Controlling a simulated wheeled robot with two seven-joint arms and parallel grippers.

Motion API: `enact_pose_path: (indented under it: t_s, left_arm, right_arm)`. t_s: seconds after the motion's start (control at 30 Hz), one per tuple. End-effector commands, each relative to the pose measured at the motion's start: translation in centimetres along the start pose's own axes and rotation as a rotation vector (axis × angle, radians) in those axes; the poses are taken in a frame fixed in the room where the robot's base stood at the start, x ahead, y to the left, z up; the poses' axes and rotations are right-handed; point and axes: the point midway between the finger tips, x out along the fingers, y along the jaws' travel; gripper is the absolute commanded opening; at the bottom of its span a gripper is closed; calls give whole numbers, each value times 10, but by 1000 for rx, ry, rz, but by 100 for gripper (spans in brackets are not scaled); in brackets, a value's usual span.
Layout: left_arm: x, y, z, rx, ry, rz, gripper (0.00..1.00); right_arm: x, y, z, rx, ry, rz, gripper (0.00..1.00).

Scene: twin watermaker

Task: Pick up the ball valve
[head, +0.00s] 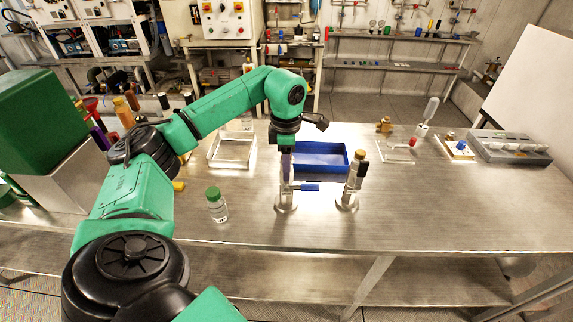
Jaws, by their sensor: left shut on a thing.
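The ball valve (310,187), with a blue lever handle, is at the middle of the steel bench. Its metal body is upright above a round base (286,205). My left gripper (287,176) comes down from above and is shut on the upper part of the valve. The fingers and the arm hide much of the valve's top. I cannot tell whether it is clear of its base. My right gripper is not in view.
A second upright fitting on a round base (347,202) stands close on the right. A blue bin (320,172) is just behind. A green-capped bottle (217,207) and a clear tray (232,165) are to the left. The bench front right is clear.

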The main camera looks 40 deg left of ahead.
Motion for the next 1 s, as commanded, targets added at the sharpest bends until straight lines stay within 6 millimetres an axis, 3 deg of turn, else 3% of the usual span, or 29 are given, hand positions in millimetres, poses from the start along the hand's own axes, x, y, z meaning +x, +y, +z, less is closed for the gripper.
enact_pose_path:
  t_s: [0.37, 0.57, 0.67, 0.73, 0.8, 0.83, 1.0]
  left_arm:
    - [-4, 1, 1, 0, -5, 3, 0]
    - [-21, 1, 1, 0, -7, 5, 0]
    - [-45, 2, 2, -1, -11, 7, 0]
    - [-72, 1, 2, 0, -11, 8, 0]
    - [-101, 1, 1, 0, -10, 8, 0]
    - [-119, 1, 0, -1, -7, 9, 0]
    - [-172, 1, 0, -1, -6, 6, 0]
  right_arm:
    - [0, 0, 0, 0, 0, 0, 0]
    - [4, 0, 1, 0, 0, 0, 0]
    - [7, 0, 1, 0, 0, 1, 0]
    - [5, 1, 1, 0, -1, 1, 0]
    - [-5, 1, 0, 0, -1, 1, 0]
    - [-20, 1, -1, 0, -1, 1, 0]
    - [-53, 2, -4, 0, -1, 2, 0]
